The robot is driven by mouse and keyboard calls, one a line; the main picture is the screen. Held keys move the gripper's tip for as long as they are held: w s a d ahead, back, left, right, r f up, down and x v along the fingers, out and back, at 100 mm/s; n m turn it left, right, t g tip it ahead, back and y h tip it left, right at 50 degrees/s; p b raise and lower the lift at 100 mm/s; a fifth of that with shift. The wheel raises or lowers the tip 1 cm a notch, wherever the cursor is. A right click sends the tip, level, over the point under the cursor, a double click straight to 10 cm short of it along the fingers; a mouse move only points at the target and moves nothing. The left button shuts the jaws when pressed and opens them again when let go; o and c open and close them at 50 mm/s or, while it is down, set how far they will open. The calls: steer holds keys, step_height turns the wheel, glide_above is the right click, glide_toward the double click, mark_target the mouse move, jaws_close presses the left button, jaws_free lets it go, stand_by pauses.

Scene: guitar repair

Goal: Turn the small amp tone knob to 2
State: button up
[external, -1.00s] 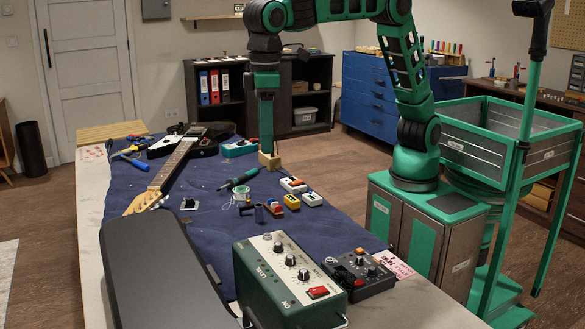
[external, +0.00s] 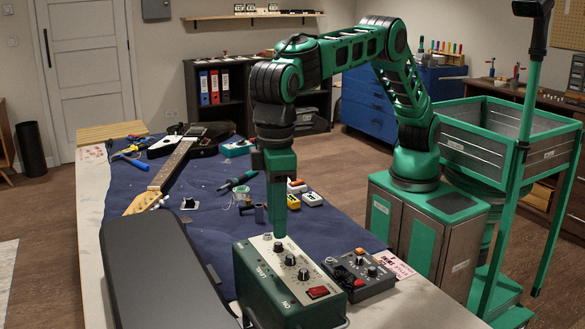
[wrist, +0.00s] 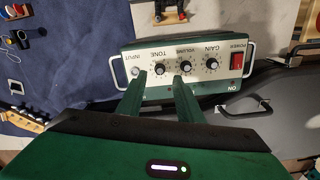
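The small amp (external: 262,285) is a dark green box with a pale top panel, at the front of the bench. In the wrist view its panel (wrist: 224,72) reads INPUT, TONE, VOLUME, GAIN and POWER. The black tone knob (wrist: 160,69) is beside the input jack; it also shows in the external view (external: 278,247). My gripper (wrist: 160,77) is open and empty, pointing down. In the wrist view its fingertips appear on either side of the tone knob, the right one close to the volume knob (wrist: 185,66). The fingertips' exact height and the knob's setting are hard to tell.
A red power switch (wrist: 237,61) and the gain knob (wrist: 212,63) are on the same panel. A handle stands at each panel end. A dark pedal (external: 360,275) is right of the amp, and a black case (external: 155,265) is left. Small parts lie on the blue mat (external: 225,240).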

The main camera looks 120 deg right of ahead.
mark_target(278, 244)
steer(key=shift+f, duration=2.2)
jaws_close()
